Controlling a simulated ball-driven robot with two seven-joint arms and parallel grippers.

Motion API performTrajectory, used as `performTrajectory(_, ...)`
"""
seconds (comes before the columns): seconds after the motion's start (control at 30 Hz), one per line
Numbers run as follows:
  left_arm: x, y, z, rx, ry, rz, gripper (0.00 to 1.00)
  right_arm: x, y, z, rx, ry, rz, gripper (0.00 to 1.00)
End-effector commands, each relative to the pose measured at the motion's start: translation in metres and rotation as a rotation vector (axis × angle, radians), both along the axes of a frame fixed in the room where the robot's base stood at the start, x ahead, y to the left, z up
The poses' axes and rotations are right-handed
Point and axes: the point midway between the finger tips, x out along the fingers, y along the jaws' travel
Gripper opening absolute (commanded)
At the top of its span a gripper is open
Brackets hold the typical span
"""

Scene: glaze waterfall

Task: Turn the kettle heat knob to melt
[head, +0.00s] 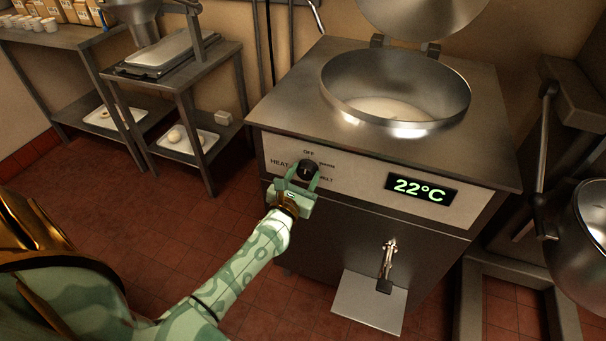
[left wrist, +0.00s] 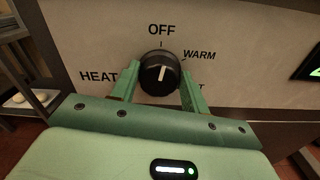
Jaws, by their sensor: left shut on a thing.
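The black heat knob (head: 307,170) is on the front panel of the steel kettle (head: 290,95), with OFF above it, WARM to its upper right, and MELT to its lower right. In the left wrist view the knob (left wrist: 160,73) has a white pointer mark pointing up, close to OFF. The MELT label is mostly hidden there behind a finger. My left gripper (head: 305,178) is shut on the knob, with one green finger on each side; it also shows in the left wrist view (left wrist: 160,85). The display (head: 421,189) reads 22°C. My right gripper is not in view.
The kettle's round lid (head: 420,14) stands open above the bowl. A drain tap (head: 387,262) with a plate below sits low on the front. A steel side table (head: 175,70) stands at left, a pot (head: 590,215) at right. Red tiled floor lies in front.

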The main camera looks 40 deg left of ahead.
Motion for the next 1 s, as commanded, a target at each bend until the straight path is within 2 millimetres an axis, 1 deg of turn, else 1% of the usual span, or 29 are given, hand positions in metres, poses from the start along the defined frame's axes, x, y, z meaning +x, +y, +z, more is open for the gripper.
performTrajectory(0.3, 0.000, -0.001, 0.002, 0.277, 0.066, -0.001, 0.23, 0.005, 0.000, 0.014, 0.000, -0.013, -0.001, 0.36)
performTrajectory(1.0, 0.001, -0.004, 0.000, 0.925, 0.221, -0.002, 0.22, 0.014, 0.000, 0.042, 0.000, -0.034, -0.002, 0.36)
